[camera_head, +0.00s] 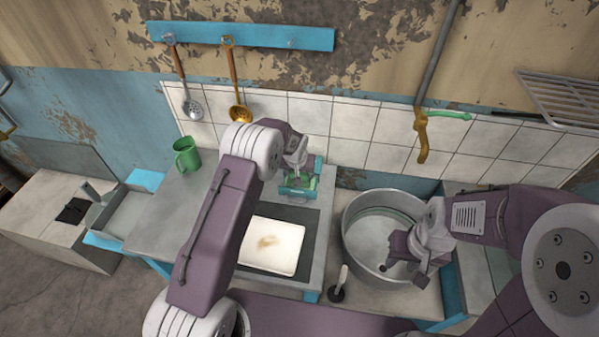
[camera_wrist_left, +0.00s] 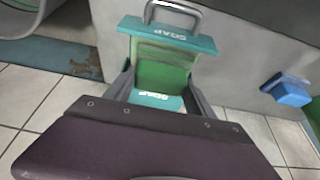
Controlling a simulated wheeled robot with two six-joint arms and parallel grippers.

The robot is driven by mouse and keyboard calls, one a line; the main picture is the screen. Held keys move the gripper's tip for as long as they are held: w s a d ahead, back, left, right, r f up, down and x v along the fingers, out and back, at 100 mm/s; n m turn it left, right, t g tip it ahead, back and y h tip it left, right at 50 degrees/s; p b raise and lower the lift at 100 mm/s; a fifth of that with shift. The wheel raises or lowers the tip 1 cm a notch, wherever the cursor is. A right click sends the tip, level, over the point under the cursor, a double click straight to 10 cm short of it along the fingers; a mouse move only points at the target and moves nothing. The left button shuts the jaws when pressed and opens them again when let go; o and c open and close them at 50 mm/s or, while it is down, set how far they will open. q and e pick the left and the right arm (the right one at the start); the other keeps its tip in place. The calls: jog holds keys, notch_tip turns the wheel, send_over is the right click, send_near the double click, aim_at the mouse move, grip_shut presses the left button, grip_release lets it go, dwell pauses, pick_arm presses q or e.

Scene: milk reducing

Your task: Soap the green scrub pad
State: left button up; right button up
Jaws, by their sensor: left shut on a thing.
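The green scrub pad (camera_wrist_left: 160,74) is a green slab between the fingers of my left gripper (camera_wrist_left: 158,92). In the head view my left gripper (camera_head: 299,180) is above the back of the counter, shut on the pad. A teal soap holder (camera_wrist_left: 168,36) marked SOAP, with a metal handle, is right against the pad; a second SOAP label shows below it. The holder also shows in the head view (camera_head: 297,194). Exact contact between pad and soap cannot be told. My right gripper (camera_head: 398,259) is over the large metal pot; its fingers are too dark to judge.
A metal pot (camera_head: 356,225) stands right of the counter. A green mug (camera_head: 187,154) stands at the left.

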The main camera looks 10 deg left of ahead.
pick_arm(q)
jog(key=shift+s+f+b, duration=0.1)
jog(key=shift+f+b, duration=0.4)
jog(key=shift+f, duration=0.1)
dwell(1.5)
notch_tip(320, 180, up, 7)
jog(key=p, duration=0.5)
jog(key=shift+r, duration=0.1)
dwell(0.4)
